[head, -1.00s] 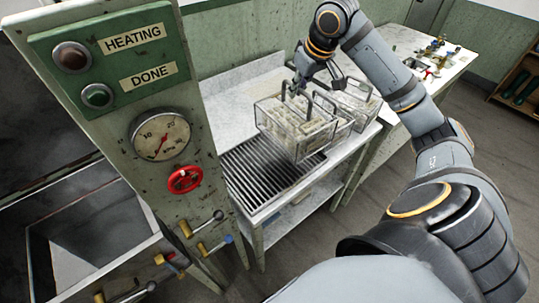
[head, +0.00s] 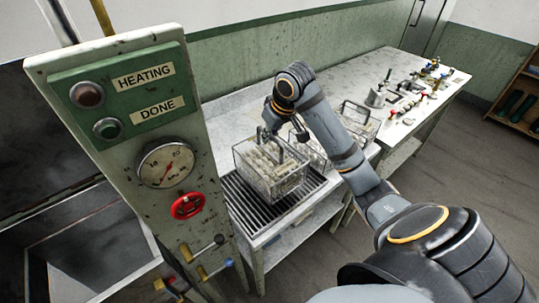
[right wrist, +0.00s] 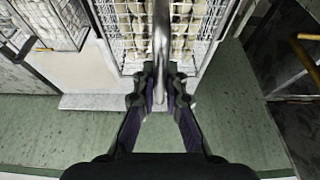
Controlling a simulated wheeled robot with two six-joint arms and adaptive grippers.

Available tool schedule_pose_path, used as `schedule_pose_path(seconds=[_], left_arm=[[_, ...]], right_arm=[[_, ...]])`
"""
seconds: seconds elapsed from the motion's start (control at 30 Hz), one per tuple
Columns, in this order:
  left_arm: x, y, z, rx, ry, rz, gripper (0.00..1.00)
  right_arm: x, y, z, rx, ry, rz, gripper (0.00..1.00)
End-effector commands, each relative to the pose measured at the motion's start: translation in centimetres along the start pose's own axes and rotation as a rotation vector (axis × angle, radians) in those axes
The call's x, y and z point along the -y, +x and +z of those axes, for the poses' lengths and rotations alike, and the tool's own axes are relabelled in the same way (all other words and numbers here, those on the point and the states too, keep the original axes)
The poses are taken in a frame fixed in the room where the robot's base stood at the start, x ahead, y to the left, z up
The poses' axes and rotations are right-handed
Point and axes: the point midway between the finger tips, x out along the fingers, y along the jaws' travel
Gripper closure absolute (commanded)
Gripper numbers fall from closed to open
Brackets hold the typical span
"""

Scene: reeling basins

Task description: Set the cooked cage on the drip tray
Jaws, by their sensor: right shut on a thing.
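The wire cage (head: 272,172) full of pale cocoons hangs upright from my right gripper (head: 270,134), which is shut on its handle. In the right wrist view the handle bar (right wrist: 161,35) runs between the fingertips (right wrist: 160,88), with the cocoons in the mesh beyond. The cage is over the dark slatted drip tray (head: 245,208) and covers much of it. I cannot tell whether its bottom touches the slats or is slightly above them. My left gripper is not in view.
More wire cages stand on the counter to the right, one (head: 358,122) behind my right arm. The control post (head: 120,120) with lamps, gauge and red valve wheel (head: 187,206) stands close left. A basin (head: 95,255) is at lower left. Small fittings (head: 405,90) lie farther right.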

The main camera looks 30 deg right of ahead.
Motion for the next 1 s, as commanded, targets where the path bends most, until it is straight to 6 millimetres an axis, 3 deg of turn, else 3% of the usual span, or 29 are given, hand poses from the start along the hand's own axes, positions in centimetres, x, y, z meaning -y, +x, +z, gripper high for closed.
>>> schedule_pose_path(seconds=[0.17, 0.4, 0.73, 0.77, 0.9, 1.0], left_arm=[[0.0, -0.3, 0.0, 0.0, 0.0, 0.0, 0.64], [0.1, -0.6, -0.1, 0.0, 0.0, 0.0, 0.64], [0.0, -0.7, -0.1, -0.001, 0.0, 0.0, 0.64], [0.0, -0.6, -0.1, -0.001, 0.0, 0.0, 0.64], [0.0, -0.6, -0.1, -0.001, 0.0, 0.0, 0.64], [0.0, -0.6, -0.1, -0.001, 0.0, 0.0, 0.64]], right_arm=[[0.0, 0.9, 0.4, 0.0, -0.001, -0.001, 1.0], [0.0, 4.0, 1.6, -0.002, 0.0, -0.001, 1.0], [0.0, 4.2, 1.7, -0.004, -0.001, 0.0, 1.0], [0.0, 4.3, 1.8, -0.002, 0.0, 0.0, 0.87], [0.0, 4.3, 1.8, -0.002, 0.0, 0.0, 0.68], [0.0, 4.3, 1.8, -0.002, 0.0, 0.0, 0.67]])
